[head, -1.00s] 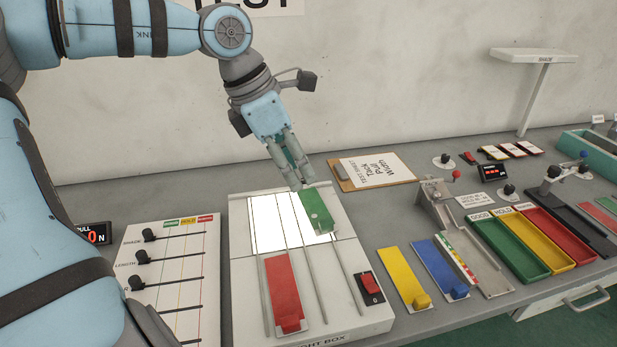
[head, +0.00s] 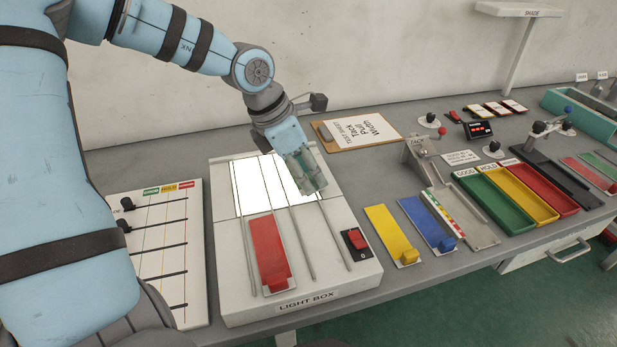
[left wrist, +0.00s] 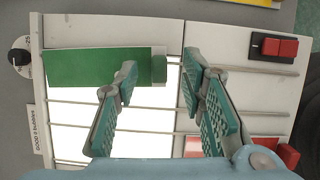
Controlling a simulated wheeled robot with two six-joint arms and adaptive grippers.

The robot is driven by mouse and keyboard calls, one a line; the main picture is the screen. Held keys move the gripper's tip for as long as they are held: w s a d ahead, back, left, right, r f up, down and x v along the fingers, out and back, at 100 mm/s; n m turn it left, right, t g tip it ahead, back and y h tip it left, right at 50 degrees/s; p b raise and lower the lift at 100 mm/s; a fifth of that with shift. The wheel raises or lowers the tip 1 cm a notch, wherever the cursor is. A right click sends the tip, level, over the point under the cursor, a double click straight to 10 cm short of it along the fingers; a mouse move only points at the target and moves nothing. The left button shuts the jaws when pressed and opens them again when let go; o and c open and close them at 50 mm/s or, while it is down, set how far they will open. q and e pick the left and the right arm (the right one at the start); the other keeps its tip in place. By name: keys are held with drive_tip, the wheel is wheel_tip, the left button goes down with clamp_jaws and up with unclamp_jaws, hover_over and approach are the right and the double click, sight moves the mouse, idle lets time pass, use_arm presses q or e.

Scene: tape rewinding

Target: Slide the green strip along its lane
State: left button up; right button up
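The green strip (left wrist: 95,68) lies in the outermost lane of the light box, partly over the lit panel, as the left wrist view shows. A raised green block (left wrist: 158,68) sits at one end of it. My left gripper (left wrist: 160,72) is open, with one finger on each side of the block and gaps showing between them. In the head view my left gripper (head: 311,188) is low over the light box (head: 232,300) and hides the strip almost wholly. My right gripper is in neither view.
A red strip (head: 268,248) lies in another lane, and a red switch (head: 357,239) is near the box's front right. Yellow (head: 385,228) and blue (head: 424,220) strips lie to the right. A clipboard (head: 365,130) lies behind the gripper.

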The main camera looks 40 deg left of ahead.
use_arm(q)
drive_tip(key=shift+w+d+f, duration=0.1)
drive_tip(key=shift+w+f, duration=0.15)
drive_tip(key=shift+f, duration=0.45)
clamp_jaws()
drive_tip(key=shift+s, duration=0.1)
